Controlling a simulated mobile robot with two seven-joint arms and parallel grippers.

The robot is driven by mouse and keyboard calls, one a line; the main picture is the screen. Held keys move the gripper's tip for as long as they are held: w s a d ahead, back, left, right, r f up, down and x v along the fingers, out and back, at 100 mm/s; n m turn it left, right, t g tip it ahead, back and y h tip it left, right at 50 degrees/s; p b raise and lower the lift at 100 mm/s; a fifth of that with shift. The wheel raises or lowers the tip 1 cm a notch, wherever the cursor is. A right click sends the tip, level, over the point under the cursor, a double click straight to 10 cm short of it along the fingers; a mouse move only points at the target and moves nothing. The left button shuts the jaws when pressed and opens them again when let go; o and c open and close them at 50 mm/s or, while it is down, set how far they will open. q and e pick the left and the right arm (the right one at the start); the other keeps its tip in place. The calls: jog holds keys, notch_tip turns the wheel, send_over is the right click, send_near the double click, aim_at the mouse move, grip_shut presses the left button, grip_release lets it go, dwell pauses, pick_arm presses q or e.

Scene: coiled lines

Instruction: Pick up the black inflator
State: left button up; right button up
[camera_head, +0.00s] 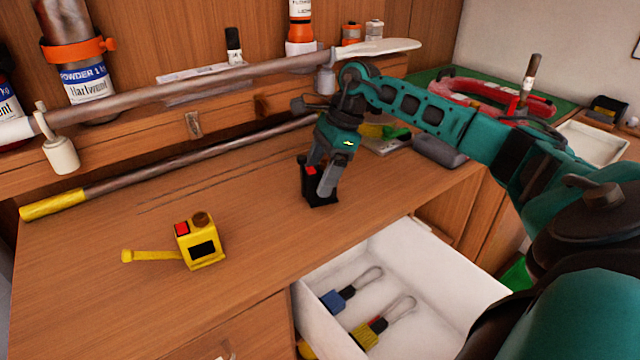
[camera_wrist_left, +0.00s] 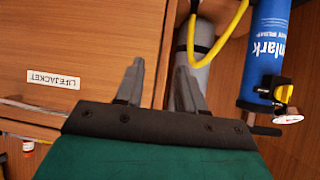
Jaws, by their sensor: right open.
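The black inflator (camera_head: 322,201), a small dark box with a red patch on top, stands on the wooden worktop behind the open drawer. My right gripper (camera_head: 316,178) points down at it, its fingers apart and overlapping the inflator in the head view. One finger hangs in front of the inflator and hides part of it. I cannot tell whether the fingers touch it. My left gripper (camera_wrist_left: 160,68) shows in the left wrist view with its fingers apart and nothing between them, in front of wooden drawer fronts.
A yellow inflator (camera_head: 203,248) with a side lever stands left on the worktop. An open white drawer (camera_head: 420,262) holds a blue-ended and a yellow-ended tool. A long pole (camera_head: 210,155) lies along the back.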

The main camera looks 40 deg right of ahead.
jog(key=shift+f, duration=0.1)
jog(key=c, duration=1.2)
